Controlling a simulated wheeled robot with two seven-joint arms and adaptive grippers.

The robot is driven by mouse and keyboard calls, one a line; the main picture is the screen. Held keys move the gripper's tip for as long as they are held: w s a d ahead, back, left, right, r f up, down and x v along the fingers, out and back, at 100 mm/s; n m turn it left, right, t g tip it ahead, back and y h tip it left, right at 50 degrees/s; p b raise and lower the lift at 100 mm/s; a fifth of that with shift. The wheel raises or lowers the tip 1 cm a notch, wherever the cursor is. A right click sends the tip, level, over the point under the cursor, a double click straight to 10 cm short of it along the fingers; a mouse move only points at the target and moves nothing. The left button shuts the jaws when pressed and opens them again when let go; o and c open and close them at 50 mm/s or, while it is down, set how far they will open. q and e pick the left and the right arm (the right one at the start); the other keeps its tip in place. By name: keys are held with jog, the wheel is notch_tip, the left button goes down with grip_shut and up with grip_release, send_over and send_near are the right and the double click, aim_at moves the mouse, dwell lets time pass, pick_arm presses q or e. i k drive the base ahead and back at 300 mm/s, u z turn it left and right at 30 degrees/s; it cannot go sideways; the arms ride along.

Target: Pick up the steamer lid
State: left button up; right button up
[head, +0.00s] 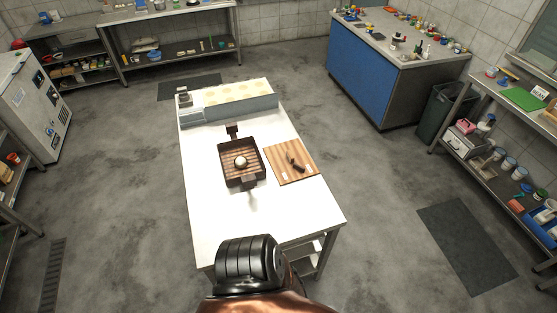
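A dark brown square tray-like thing (225,148) with a slatted inside sits on the white table. A pale round thing (241,162) is at its middle; I cannot tell whether it is a knob or a loose item. Dark handle-like parts stick out at its far and near sides. I cannot tell for sure whether this is the steamer or its lid, and no other clear lid shows. Neither of my grippers is in view.
A wooden board (279,171) with small dark items lies right of the brown thing. A grey-sided unit with a pale yellowish top (236,92) stands at the table's far end. The white table (215,220) is bare at the near side. A blue counter (363,78) stands beyond, at right.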

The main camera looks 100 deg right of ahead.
aim_at(281, 157)
jog(key=u, duration=0.55)
jog(key=k, duration=2.15)
jog(key=z, duration=3.3)
